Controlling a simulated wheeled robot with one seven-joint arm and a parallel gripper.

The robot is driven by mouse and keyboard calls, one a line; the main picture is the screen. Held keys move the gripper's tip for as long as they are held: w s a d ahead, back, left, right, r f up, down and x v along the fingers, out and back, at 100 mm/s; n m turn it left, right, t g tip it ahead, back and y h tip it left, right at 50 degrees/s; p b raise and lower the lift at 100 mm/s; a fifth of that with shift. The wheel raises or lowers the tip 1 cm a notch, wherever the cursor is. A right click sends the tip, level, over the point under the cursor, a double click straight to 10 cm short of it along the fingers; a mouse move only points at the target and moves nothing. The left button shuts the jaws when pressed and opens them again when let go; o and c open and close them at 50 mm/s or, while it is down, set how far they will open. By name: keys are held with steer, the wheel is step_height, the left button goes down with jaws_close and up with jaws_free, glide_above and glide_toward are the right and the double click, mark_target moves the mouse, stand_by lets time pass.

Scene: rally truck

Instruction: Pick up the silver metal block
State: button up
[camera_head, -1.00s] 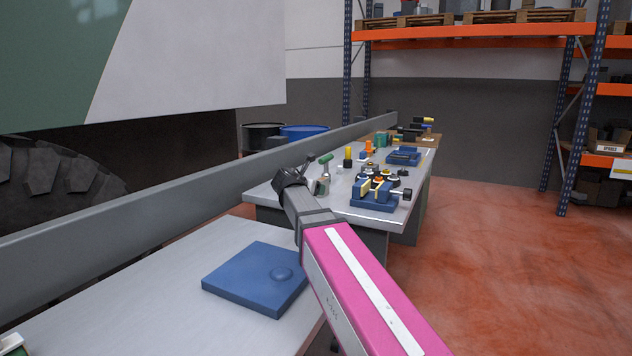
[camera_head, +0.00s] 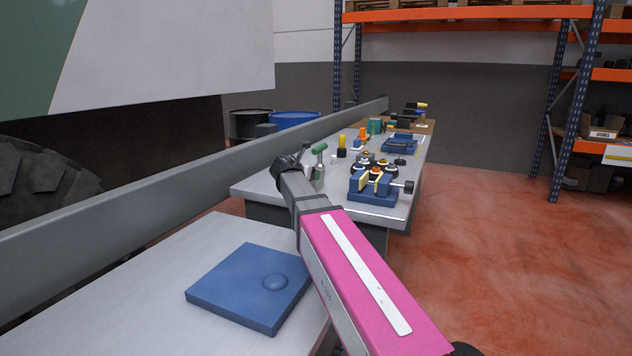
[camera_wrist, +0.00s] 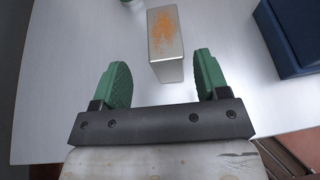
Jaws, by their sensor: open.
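The silver metal block (camera_wrist: 166,42) stands on the grey metal table in the wrist view, with a rusty orange patch on its top. My gripper (camera_wrist: 160,82) is open, its two green-padded fingers pointing toward the block. The block lies just beyond the fingertips and between their lines, apart from both. In the head view my gripper (camera_head: 301,153) reaches over the far workbench, seen from behind.
A blue vise (camera_head: 374,184) stands right of my gripper on the workbench (camera_head: 392,212), and a blue object (camera_wrist: 292,30) is at the wrist view's right. A blue plate (camera_head: 240,291) lies on the near table. A long grey beam (camera_head: 150,200) runs along the left.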

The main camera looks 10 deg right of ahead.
steer(key=x, duration=0.5)
steer(key=shift+s+d+f, duration=0.25)
steer(key=shift+f, duration=0.05)
steer(key=c, duration=1.2)
